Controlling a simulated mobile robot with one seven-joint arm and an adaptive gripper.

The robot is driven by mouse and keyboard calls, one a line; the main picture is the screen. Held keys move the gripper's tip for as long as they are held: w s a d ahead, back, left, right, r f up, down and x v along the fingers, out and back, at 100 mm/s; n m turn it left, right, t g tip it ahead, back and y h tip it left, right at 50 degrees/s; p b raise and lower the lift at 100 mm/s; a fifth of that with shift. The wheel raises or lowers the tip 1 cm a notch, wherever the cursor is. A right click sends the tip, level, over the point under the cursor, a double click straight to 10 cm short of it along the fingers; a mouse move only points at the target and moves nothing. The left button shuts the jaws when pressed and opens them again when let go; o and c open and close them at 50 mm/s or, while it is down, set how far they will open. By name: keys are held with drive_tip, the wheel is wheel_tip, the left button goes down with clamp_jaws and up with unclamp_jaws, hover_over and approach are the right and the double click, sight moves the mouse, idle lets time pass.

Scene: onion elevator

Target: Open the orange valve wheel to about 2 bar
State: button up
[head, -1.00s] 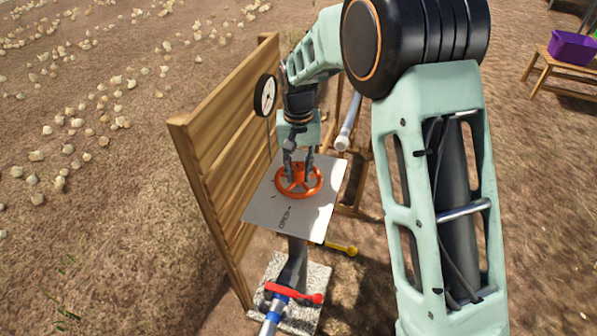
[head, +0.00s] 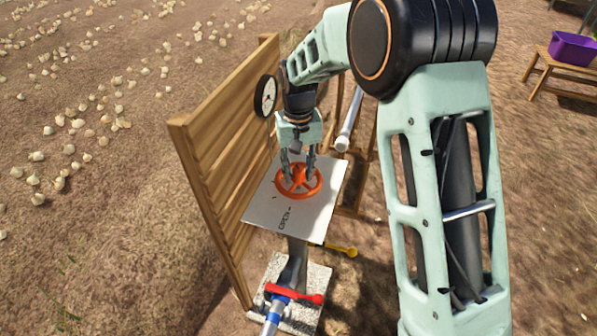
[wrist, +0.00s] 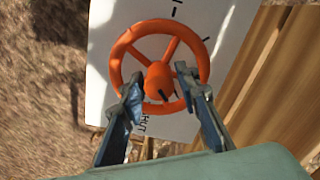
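The orange valve wheel (head: 316,194) lies in front of a tilted white plate (head: 262,207) marked "OPEN" with an arrow. In the wrist view the wheel (wrist: 122,44) shows its rim, spokes and hub, with a dark mark on the hub. My gripper (head: 297,177) is over the wheel. In the wrist view my gripper (wrist: 158,84) has its fingers apart, one on each side of the hub, over the lower part of the wheel. I cannot tell whether they touch it. A round gauge (head: 265,96) hangs at the wooden panel; its reading is too small to tell.
The wooden panel (head: 215,165) stands close left of the wheel. Below the plate are a red-handled valve (head: 295,292), a yellow handle (head: 341,249) and a stone block (head: 305,318). A purple crate (head: 572,47) sits on a wooden bench at the right. Onions lie on the ground.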

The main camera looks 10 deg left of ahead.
sight(299, 168)
wheel_tip(299, 168, up, 12)
idle(0.6)
idle(0.4)
